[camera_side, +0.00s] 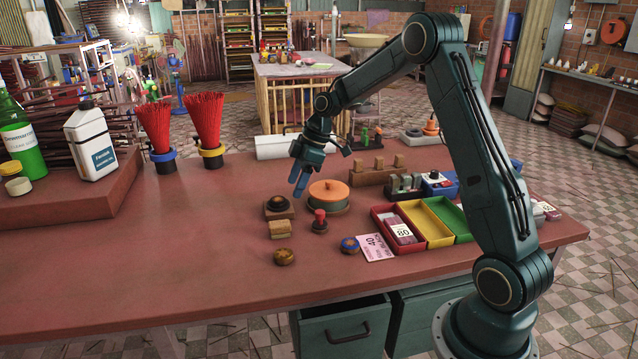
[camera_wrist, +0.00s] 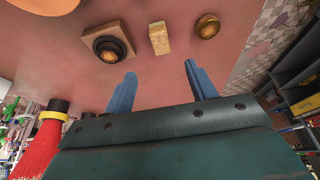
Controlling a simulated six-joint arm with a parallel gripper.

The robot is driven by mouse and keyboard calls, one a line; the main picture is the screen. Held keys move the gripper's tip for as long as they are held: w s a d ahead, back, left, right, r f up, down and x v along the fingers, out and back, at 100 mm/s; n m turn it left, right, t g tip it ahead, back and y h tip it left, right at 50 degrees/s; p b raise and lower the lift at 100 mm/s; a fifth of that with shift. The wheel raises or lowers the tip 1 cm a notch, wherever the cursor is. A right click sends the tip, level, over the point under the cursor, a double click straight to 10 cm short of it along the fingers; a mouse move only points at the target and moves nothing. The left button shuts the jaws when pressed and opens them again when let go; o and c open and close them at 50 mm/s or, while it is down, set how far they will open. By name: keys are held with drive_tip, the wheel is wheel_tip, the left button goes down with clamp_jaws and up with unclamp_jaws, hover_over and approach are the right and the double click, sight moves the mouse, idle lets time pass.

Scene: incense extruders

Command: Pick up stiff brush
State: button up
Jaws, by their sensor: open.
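A small tan block (camera_side: 282,229) that looks like the stiff brush lies on the red-brown tabletop (camera_side: 190,260), left of the middle of the work area. It also shows in the wrist view (camera_wrist: 159,38), beyond my fingertips and between their lines. My gripper (camera_side: 299,190) hangs above the table, behind the block, with blue fingers pointing down. In the wrist view the two fingers (camera_wrist: 160,69) are spread apart with nothing between them. The block is apart from the fingers.
A square wooden base with a dark round top (camera_side: 279,207) stands just behind the block. A round brown knob (camera_side: 284,257) lies in front, a red-topped stamp (camera_side: 319,222) to the right. An orange-lidded round container (camera_side: 328,195) is close to my gripper. The table's left front is clear.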

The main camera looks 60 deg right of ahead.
sight(280, 223)
drive_tip(key=shift+x, duration=4.3)
drive_tip(key=shift+f, duration=0.1)
drive_tip(key=shift+x, duration=2.5)
drive_tip(key=shift+c, duration=0.5)
drive_tip(key=c, duration=1)
